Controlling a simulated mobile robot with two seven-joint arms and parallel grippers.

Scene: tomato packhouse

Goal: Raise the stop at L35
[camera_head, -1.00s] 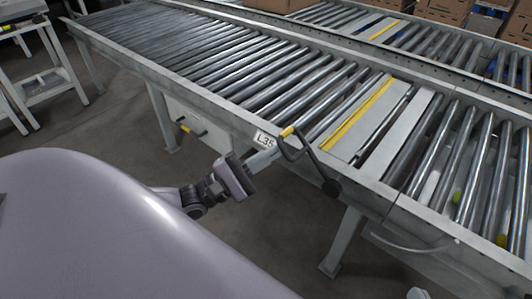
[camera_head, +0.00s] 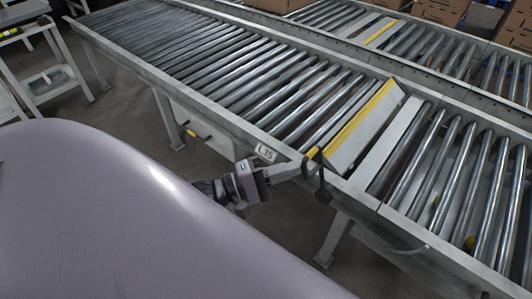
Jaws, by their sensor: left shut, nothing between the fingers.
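The L35 label (camera_head: 265,152) is a white plate on the near side rail of the roller conveyor. Just right of it is a dark lever with a yellow grip (camera_head: 313,153), its black pivot (camera_head: 323,196) on the rail. Between the rollers, the stop (camera_head: 364,124) is a grey plate with a yellow edge; it is tilted, with its yellow edge up above the rollers. My left gripper (camera_head: 299,168) is shut and empty, its fingers at the lever just below the yellow grip. Whether they touch it I cannot tell. My right gripper does not show.
A flat grey plate (camera_head: 389,139) lies right of the stop. A second conveyor with another yellow-edged plate (camera_head: 381,32) runs behind, with cardboard boxes (camera_head: 440,11) beyond. A conveyor leg (camera_head: 333,238) stands below the lever. A grey stand (camera_head: 52,75) is at the left.

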